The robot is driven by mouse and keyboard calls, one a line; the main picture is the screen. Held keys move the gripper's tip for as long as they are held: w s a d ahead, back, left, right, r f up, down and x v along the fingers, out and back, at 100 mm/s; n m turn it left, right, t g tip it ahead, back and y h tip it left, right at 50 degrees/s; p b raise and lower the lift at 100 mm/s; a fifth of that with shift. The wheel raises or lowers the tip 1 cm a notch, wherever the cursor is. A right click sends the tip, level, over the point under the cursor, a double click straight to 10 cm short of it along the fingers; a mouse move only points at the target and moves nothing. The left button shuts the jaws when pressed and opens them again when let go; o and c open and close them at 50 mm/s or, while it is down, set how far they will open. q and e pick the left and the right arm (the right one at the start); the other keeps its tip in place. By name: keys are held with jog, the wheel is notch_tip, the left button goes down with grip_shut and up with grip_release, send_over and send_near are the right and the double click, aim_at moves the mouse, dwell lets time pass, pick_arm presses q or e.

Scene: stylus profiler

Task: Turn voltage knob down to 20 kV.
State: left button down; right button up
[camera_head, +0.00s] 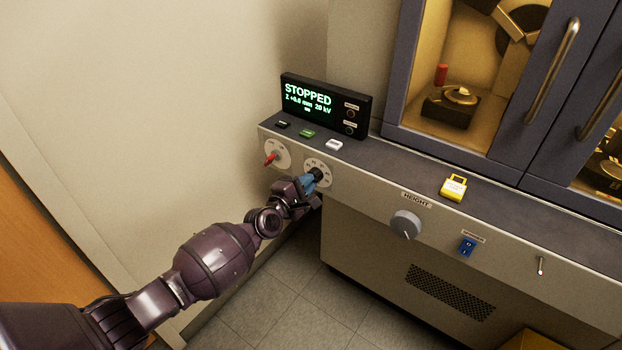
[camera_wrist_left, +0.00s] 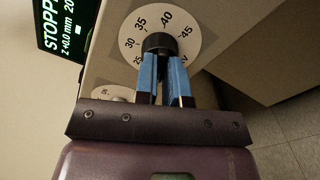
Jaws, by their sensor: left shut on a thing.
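The black voltage knob (camera_head: 317,174) sits on a white round dial on the front panel of the console. In the left wrist view the knob (camera_wrist_left: 158,42) shows with dial numbers such as 30, 35, 40 and 45 around it. My left gripper (camera_head: 310,179) is shut on the knob, its blue fingers (camera_wrist_left: 165,68) on either side of it. The fingers and wrist hide part of the dial. The display (camera_head: 323,105) reads STOPPED, Z +0.0 mm and what looks like 20 kV. My right gripper is not in view.
Black, green and white buttons (camera_head: 307,133) line the ledge above. A wall stands close on the left.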

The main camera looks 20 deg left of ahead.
pick_arm(q)
jog(key=c, duration=1.2)
grip_release()
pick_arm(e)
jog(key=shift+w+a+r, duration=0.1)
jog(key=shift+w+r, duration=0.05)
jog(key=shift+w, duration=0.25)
pick_arm(q)
jog(key=p+v, duration=0.1)
jog(key=v, duration=0.7)
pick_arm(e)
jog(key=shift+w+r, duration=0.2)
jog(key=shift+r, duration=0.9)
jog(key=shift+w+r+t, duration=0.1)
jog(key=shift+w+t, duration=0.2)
